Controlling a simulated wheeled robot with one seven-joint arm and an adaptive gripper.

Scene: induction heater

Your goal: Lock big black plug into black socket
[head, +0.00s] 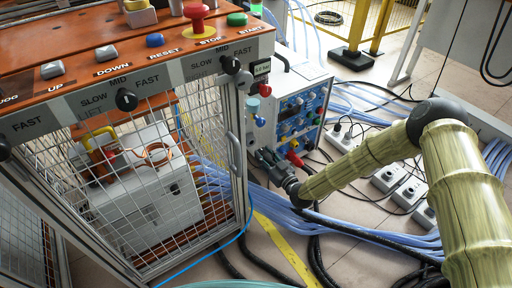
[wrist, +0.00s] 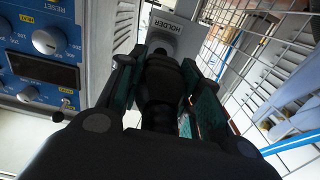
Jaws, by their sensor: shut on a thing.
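My gripper (head: 266,158) is low in front of the blue-panelled unit in the head view. In the wrist view its two fingers, with green pads, close on both sides of the big black plug (wrist: 160,82). The plug points away from the wrist camera, toward a grey plate (wrist: 176,32) marked HOLDER. I cannot tell whether the plug touches the holder. In the head view the plug is too small and dark to separate from the fingers. I cannot make out the black socket with certainty in either view.
The blue control panel (head: 294,112) has several knobs and red and blue connectors. Blue hoses and black cables (head: 345,228) cover the floor, with grey socket boxes (head: 391,177) to the right.

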